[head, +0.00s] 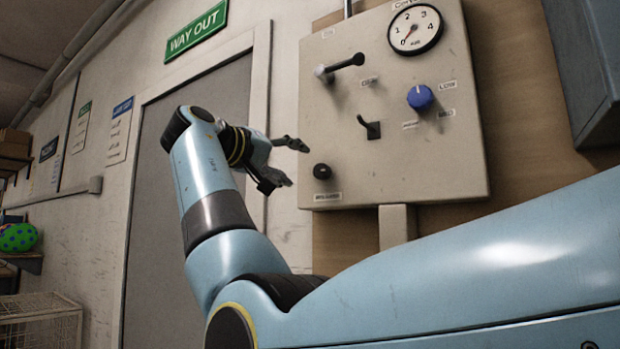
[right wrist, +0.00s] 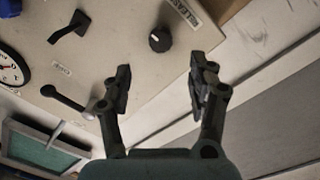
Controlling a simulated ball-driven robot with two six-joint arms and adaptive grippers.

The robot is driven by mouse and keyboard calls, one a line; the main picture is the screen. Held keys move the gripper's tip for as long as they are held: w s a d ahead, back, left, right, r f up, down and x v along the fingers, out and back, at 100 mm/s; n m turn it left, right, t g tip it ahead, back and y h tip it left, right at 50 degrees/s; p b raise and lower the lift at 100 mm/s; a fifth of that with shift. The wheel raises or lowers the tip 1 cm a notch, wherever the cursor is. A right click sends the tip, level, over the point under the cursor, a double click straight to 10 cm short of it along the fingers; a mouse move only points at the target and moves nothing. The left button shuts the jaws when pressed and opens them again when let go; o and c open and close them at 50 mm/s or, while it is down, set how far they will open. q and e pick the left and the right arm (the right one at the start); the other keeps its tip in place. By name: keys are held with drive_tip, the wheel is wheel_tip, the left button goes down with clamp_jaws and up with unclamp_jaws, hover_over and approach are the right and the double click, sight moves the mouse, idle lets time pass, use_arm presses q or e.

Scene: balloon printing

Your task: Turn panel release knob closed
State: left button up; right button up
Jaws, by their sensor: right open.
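The panel release knob (head: 322,171) is a small round black knob at the lower left corner of the beige control panel (head: 430,170). In the right wrist view the knob (right wrist: 160,39) shows a white pointer mark and sits beside a label reading "RELEASE". My right gripper (head: 296,164) is open and empty, just left of the knob in the head view. In the right wrist view its fingers (right wrist: 160,80) are spread, with the knob beyond the gap between them, apart from both fingers. My left gripper is not in view.
The panel also carries a black lever (head: 345,66), a black switch (head: 370,128), a blue knob (head: 420,97) and a round gauge (head: 415,29). A grey door (head: 175,250) under a green "WAY OUT" sign (head: 197,31) stands left of the panel.

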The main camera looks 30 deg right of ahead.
sight(319, 171)
drive_tip(key=p+x, duration=0.3)
drive_tip(key=x, duration=0.7)
drive_tip(key=shift+w+d, duration=0.2)
drive_tip(key=shift+d, duration=0.1)
drive_tip(key=shift+f, duration=0.1)
drive_tip(key=shift+c, duration=0.4)
drive_tip(key=c, duration=1.1)
